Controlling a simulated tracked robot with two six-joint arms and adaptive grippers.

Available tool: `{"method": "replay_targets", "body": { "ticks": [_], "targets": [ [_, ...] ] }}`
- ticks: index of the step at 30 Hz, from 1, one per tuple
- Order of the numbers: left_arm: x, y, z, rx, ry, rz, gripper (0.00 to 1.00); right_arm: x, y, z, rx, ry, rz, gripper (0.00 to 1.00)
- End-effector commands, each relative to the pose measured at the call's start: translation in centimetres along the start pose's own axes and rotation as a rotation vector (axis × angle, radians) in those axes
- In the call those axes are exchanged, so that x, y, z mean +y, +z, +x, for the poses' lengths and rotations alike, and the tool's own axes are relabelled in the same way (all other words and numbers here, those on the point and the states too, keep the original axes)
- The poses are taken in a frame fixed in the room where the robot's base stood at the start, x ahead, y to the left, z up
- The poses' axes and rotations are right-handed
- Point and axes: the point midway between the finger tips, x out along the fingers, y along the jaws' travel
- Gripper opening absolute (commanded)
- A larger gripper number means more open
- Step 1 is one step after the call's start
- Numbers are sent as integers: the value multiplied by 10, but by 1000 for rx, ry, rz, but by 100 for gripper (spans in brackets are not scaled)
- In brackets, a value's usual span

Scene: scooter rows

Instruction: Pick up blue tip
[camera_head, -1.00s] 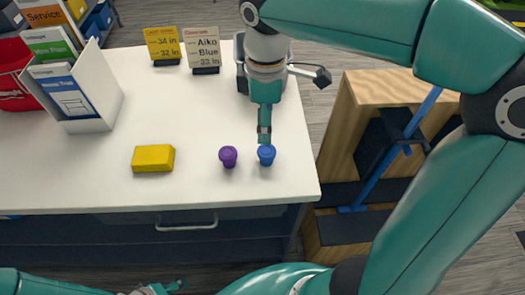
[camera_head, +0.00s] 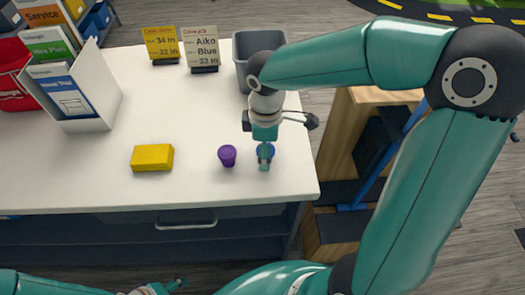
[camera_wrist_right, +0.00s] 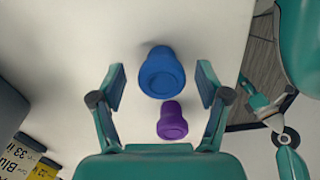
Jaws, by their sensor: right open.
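The blue tip (camera_head: 266,150) stands on the white table near its front right corner. In the head view my right gripper (camera_head: 265,160) is over it and hides most of it. In the right wrist view the blue tip (camera_wrist_right: 161,73) lies between the two spread fingers of the right gripper (camera_wrist_right: 161,82), with a gap on each side. The gripper is open and empty. A purple tip (camera_head: 228,156) stands just left of the blue one; it also shows in the right wrist view (camera_wrist_right: 172,121). My left gripper (camera_head: 165,288) is at the bottom edge, off the table, small and partly cut off.
A yellow block (camera_head: 152,158) lies left of the purple tip. A grey bin (camera_head: 243,65) and two sign cards, yellow (camera_head: 162,43) and cream (camera_head: 201,47), stand at the back. A white file holder (camera_head: 93,95) is at left. A wooden scooter rack (camera_head: 343,140) stands right of the table.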

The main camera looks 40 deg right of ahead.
Motion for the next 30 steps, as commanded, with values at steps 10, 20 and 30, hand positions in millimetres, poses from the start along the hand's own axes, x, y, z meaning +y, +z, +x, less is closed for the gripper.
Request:
{"method": "replay_targets", "body": {
  "ticks": [10,20,30],
  "targets": [
    [0,0,0,0,0,0,73,0,0,0,0,1,1,49],
    [0,0,0,0,0,0,73,0,0,0,0,1,1,13],
    [0,0,0,0,0,0,73,1,0,-10,2,3,1,13]
  ]
}}
